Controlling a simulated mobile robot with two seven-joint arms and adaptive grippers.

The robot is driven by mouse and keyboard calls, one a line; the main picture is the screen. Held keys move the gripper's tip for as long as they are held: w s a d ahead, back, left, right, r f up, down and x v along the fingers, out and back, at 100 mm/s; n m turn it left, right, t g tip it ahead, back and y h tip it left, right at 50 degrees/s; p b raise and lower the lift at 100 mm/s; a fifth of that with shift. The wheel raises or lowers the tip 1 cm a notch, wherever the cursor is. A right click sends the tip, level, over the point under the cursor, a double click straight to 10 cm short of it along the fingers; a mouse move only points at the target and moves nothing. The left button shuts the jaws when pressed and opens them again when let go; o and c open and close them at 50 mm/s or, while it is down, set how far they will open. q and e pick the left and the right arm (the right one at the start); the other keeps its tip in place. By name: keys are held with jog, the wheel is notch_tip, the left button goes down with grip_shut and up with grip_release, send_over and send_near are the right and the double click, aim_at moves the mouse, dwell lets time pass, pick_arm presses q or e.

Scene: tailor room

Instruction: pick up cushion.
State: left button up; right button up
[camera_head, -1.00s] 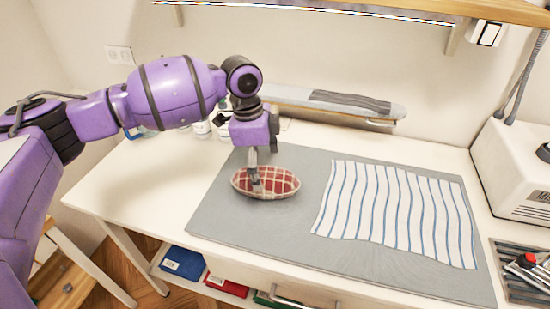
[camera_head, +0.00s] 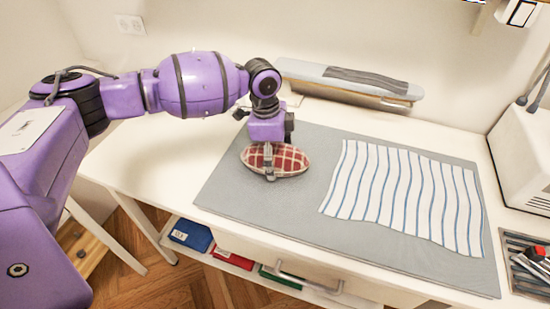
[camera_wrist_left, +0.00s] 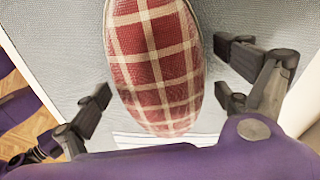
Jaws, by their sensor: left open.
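The cushion (camera_head: 290,160) is an oval, red-and-cream checked pad lying on the grey mat (camera_head: 230,185) on the table. My left gripper (camera_head: 268,172) is directly above it, pointing down, with a finger in front of the cushion's near side. In the left wrist view the cushion (camera_wrist_left: 155,65) lies between the fingers of the open left gripper (camera_wrist_left: 160,92), with gaps visible on both sides. The far finger is mostly hidden by the cushion in the head view. My right gripper does not show.
A blue-and-white striped cloth (camera_head: 405,195) lies flat on the mat's right side. A small ironing board (camera_head: 345,82) stands at the back. A white machine (camera_head: 522,150) and a tool tray (camera_head: 525,262) are at the right. The mat's front left is bare.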

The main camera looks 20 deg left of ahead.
pick_arm(q)
jog(key=c, duration=1.7)
jog(key=shift+r, duration=0.1)
